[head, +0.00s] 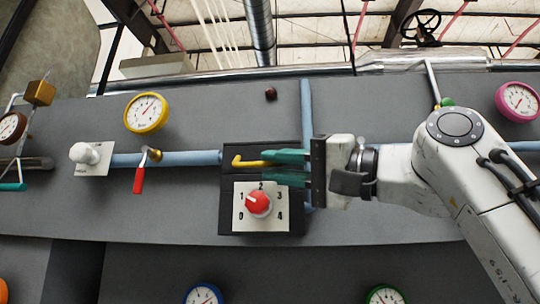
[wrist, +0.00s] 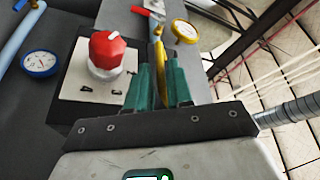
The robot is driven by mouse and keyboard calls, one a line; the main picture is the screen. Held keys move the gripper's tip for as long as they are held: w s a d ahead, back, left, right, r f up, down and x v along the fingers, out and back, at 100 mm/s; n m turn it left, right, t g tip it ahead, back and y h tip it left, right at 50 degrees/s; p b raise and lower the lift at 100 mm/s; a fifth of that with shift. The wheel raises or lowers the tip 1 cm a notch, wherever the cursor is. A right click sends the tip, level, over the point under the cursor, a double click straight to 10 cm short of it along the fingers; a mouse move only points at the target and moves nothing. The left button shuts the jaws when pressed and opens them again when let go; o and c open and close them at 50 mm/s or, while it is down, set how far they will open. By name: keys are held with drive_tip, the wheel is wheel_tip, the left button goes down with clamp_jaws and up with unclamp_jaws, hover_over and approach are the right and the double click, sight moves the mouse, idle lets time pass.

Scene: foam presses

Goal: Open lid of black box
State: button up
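The black box (head: 229,210) is mounted on the grey panel in the middle of the head view. A red knob (head: 259,203) on a white dial plate numbered 0 to 4 is on its front; the knob also shows in the wrist view (wrist: 106,47). A yellow bent handle (head: 248,162) sticks out above the dial. My gripper (head: 276,167) comes in from the right, its teal fingers on either side of the handle's right part. In the wrist view, the yellow handle (wrist: 159,55) runs between the fingers (wrist: 160,72). Whether they press on it is unclear.
A blue pipe (head: 190,158) with a red-handled valve (head: 139,180) runs left of the box. A vertical blue pipe (head: 306,105) passes close behind my gripper. A yellow gauge (head: 146,112) and a pink gauge (head: 517,100) are farther off.

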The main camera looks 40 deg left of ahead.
drive_tip(key=shift+x, duration=1)
clamp_jaws()
